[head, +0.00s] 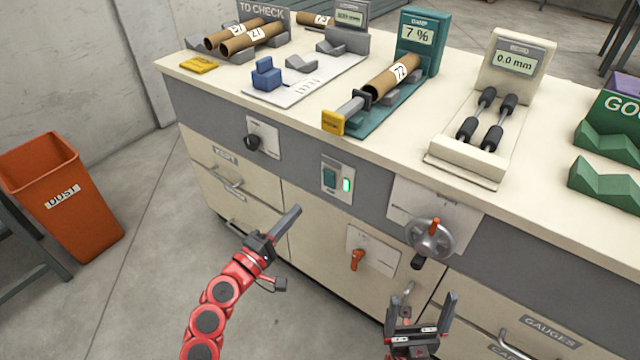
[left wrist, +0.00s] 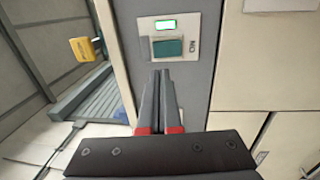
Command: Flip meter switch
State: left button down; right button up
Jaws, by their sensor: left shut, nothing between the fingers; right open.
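The switch panel (head: 338,181) is on the grey front band of the bench, with a teal rocker switch (head: 329,177) and a lit green lamp (head: 346,185) beside it. My right gripper (head: 424,297) is open and empty, in front of the lower drawers.
A black knob (head: 253,142) is left of the panel. The meter reading 0.0 mm (head: 515,60) stands on the bench top. An orange dust bin (head: 85,225) stands at left.

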aim_at(327, 176)
pick_arm(q)
jog(key=x, duration=1.1)
jog(key=shift+w+r+p, duration=0.1)
jog(key=shift+r+p, duration=0.35)
jog(key=shift+p, duration=0.3)
jog(key=shift+f, duration=0.3)
